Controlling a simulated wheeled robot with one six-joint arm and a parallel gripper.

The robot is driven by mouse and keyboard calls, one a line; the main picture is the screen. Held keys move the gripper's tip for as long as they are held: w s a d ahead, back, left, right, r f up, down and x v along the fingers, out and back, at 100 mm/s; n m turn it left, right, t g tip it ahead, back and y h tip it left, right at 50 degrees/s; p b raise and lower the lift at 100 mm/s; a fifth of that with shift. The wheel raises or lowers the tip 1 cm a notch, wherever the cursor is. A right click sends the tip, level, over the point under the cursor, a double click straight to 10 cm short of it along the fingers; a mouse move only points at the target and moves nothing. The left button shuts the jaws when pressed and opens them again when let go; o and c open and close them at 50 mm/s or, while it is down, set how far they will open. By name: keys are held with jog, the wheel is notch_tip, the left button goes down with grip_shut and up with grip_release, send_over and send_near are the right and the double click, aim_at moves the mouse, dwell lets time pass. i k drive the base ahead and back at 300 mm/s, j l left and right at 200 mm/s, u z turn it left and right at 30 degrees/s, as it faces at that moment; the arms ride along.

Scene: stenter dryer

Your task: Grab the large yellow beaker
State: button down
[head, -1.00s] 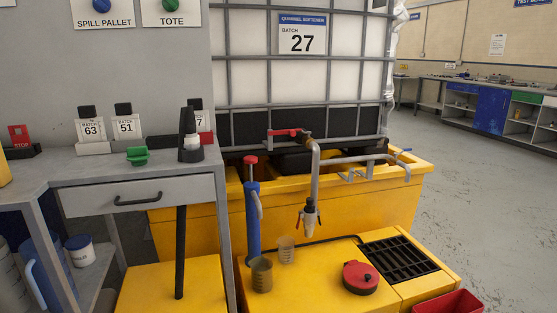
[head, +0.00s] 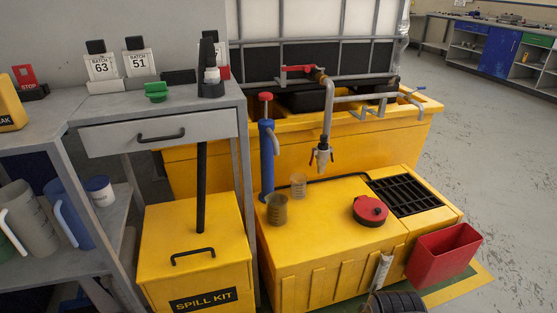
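Two see-through beakers stand upright on the yellow platform below the pipe tap. The larger one (head: 277,209) is dark olive-yellow and stands nearer to me. The smaller one (head: 298,186) is pale tan and stands just behind it to the right. No jug or cup near them is plainly bright yellow. My gripper does not show in the head view, so its place and state are hidden.
A blue pump (head: 267,160) stands close behind the larger beaker. The tap (head: 322,156) hangs to the right. A red-lidded item (head: 370,210), a black grate (head: 405,195) and a red bin (head: 443,254) are further right. A spill kit box (head: 195,245) is at left.

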aim_at(277, 202)
jog(key=i+u, duration=0.3)
jog(key=i, duration=0.15)
jog(key=i+l+u, duration=0.25)
jog(key=i, duration=0.2)
